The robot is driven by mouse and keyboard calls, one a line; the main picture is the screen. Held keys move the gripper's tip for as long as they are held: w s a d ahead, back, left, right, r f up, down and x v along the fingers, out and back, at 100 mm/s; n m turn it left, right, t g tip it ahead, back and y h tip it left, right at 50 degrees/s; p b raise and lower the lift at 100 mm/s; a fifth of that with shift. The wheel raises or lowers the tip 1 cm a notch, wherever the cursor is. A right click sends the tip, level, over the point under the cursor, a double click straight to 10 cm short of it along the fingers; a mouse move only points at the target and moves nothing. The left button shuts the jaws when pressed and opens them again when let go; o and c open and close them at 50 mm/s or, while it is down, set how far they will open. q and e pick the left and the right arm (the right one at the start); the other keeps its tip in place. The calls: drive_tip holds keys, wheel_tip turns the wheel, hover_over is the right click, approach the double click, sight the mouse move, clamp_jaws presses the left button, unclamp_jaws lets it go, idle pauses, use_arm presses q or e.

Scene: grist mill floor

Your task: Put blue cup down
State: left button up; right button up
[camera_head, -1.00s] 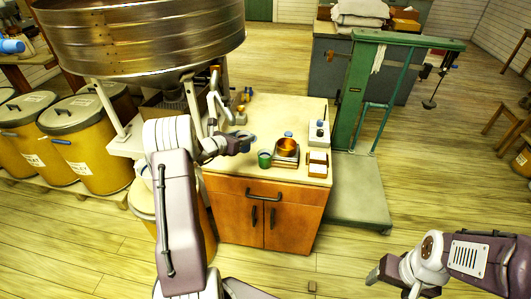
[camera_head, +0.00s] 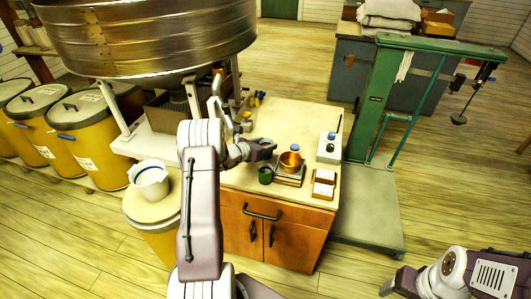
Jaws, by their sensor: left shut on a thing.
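My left gripper (camera_head: 265,148) is over the cabinet top (camera_head: 265,120), just behind and above a green cup (camera_head: 265,175). It is shut on a small dark-blue thing that looks like the blue cup (camera_head: 266,143); the fingers cover much of it. I cannot tell whether the cup touches the top. My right gripper (camera_head: 388,286) is low at the bottom right, over the floor and away from the cabinet; its jaw opening is not clear.
A copper pan (camera_head: 290,161) sits on a small scale (camera_head: 288,177) right of the green cup. A green platform scale (camera_head: 365,215) stands beside the cabinet.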

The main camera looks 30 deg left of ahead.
use_arm(q)
wheel_tip(320, 180, down, 4)
drive_tip(key=shift+s+r, duration=0.15)
drive_tip(key=shift+r, duration=0.1)
drive_tip(key=shift+f+b, duration=0.1)
drive_tip(key=shift+b, duration=0.2)
drive_tip(key=o, duration=1.2)
drive_tip(key=shift+c, duration=0.2)
drive_tip(key=o, duration=0.4)
